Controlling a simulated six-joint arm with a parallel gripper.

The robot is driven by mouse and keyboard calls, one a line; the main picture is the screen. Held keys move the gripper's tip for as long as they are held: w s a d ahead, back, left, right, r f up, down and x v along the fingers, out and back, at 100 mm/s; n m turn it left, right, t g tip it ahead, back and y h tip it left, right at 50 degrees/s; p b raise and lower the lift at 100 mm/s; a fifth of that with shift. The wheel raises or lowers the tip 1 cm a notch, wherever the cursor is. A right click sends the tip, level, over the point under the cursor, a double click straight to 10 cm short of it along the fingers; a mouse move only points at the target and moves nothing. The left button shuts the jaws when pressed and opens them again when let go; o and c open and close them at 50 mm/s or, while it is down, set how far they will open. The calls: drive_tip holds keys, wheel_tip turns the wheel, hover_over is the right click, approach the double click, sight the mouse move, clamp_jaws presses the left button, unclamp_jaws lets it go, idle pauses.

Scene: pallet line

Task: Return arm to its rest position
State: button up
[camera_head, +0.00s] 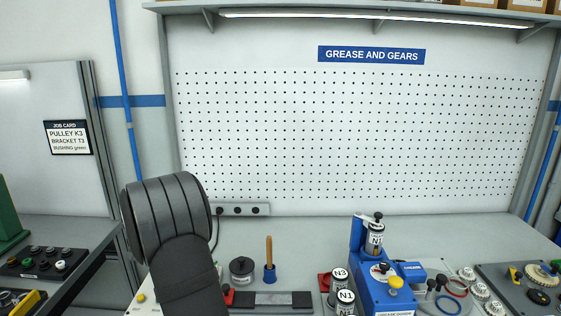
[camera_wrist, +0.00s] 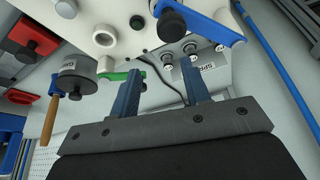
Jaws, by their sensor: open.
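My gripper (camera_wrist: 164,74) shows in the wrist view with its two blue-grey fingers apart and nothing between them. Beyond the fingers is a pale panel with a blue lever (camera_wrist: 215,28), a green lever (camera_wrist: 118,76) and dark round knobs. In the head view my dark arm rises at the left front of the bench, and my gripper is hidden there.
A blue grease station (camera_head: 380,288) holds an upright labelled canister (camera_head: 374,240). Canisters N3 (camera_head: 339,281) and N1 (camera_head: 345,302) stand left of it. A wooden-handled tool (camera_head: 269,252) stands near a dark pot (camera_head: 242,270). The rear pegboard (camera_head: 350,130) is bare.

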drive_tip(key=shift+w+d+r+n+y, duration=0.2)
drive_tip(key=shift+w+n+y, duration=0.2)
drive_tip(key=shift+w+n, duration=0.5)
drive_tip(key=shift+w+d+r+n+y, duration=0.2)
drive_tip(key=shift+w+n+y, duration=0.2)
drive_tip(key=shift+w+n, duration=0.55)
drive_tip(key=shift+w+d+r+n+y, duration=0.2)
drive_tip(key=shift+w+n+y, duration=0.3)
drive_tip(key=shift+n, duration=0.65)
drive_tip(key=shift+w, duration=0.1)
drive_tip(key=o, duration=1.3)
drive_tip(key=shift+c, duration=0.2)
drive_tip(key=s+d+r+m+g+y, duration=0.15)
drive_tip(key=s+r, duration=0.25)
drive_tip(key=s, duration=0.5)
drive_tip(key=s+d+r+m+y, duration=0.1)
drive_tip(key=s+d+r+m, duration=0.2)
drive_tip(key=s, duration=0.7)
drive_tip(key=x, duration=0.9)
drive_tip(key=shift+a+n, duration=0.35)
drive_tip(key=shift+r, duration=0.1)
